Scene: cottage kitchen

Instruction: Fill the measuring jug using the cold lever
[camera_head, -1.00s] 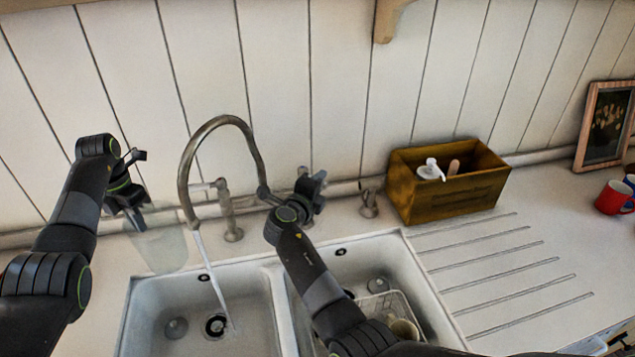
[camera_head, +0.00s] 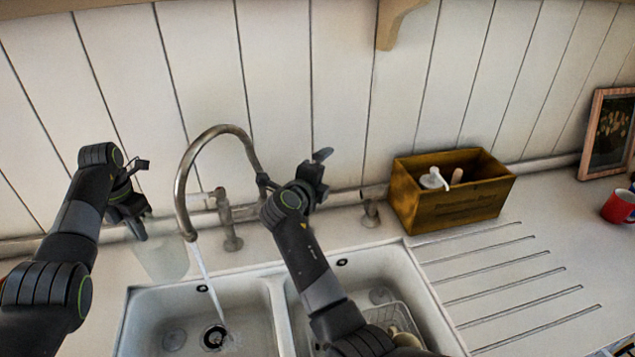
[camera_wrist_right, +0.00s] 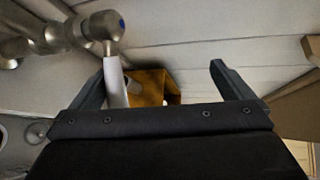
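The measuring jug (camera_head: 163,262) is clear and stands upright on the counter behind the left basin, left of the running stream. My left gripper (camera_head: 143,198) is beside its upper part with fingers apart; contact is unclear. The curved tap (camera_head: 222,130) pours water (camera_head: 205,270) into the left basin.
The double sink (camera_head: 279,310) lies in front, with a wire rack (camera_head: 395,318) in the right basin. A wooden box (camera_head: 450,205) with a pump bottle stands right of the tap. The ridged drainer (camera_head: 510,265) is clear. A red mug (camera_head: 618,207) is at far right.

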